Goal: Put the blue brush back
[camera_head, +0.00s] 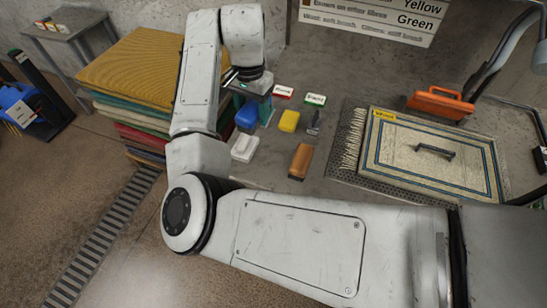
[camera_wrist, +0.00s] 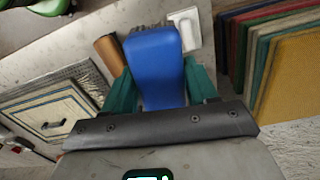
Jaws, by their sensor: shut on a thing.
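The blue brush (camera_wrist: 155,62) is between the teal fingers of my gripper (camera_wrist: 160,88) in the wrist view. My gripper is shut on it, and its bristles below are mostly hidden. In the head view the blue brush (camera_head: 247,116) shows under my wrist, over the grey table's left part, beside a teal finger (camera_head: 265,109). I cannot tell whether it touches the table.
Two small cards, red-edged (camera_head: 284,91) and green-edged (camera_head: 315,99), stand behind the brushes. A bordered rug (camera_head: 432,159) with a yellow tag lies at the right, an orange tool (camera_head: 440,103) behind it. Stacked rugs (camera_head: 129,70) stand left. A sign (camera_head: 375,20) hangs behind.

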